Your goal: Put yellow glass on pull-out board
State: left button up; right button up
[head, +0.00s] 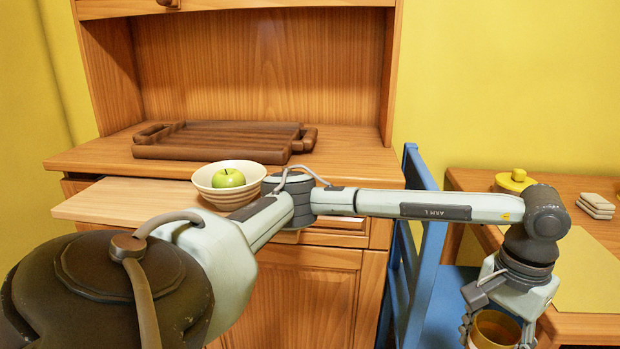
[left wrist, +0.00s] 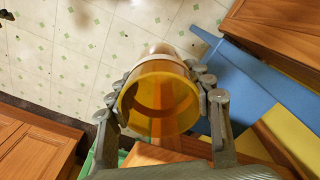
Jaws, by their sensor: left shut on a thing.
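My left gripper (head: 497,332) is at the lower right of the head view, at the end of my outstretched left arm. It is shut on the yellow glass (head: 494,330), whose rim and amber inside show between the fingers in the left wrist view (left wrist: 160,100). The glass is held over the floor and beside the blue chair. The pull-out board (head: 120,203) is a light wooden shelf extending from the cabinet at the left. A cream bowl (head: 205,190) with a green apple (head: 228,178) stands on its right part. My arm hides the board's front right. My right gripper is not in view.
A dark wooden tray (head: 220,150) lies on the cabinet top (head: 350,155) above the board. A blue chair (head: 424,250) stands between the cabinet and a table with a yellow pot (head: 515,181), pale stacked slabs (head: 595,205) and a yellow mat (head: 590,270). The board's left part is clear.

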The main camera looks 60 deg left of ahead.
aim_at(130, 192)
jog(key=l+u, duration=0.1)
jog(key=u, duration=0.3)
jog(key=i+l+u, duration=0.1)
jog(key=u, duration=0.3)
jog(key=l+u, duration=0.2)
jog(key=u, duration=0.2)
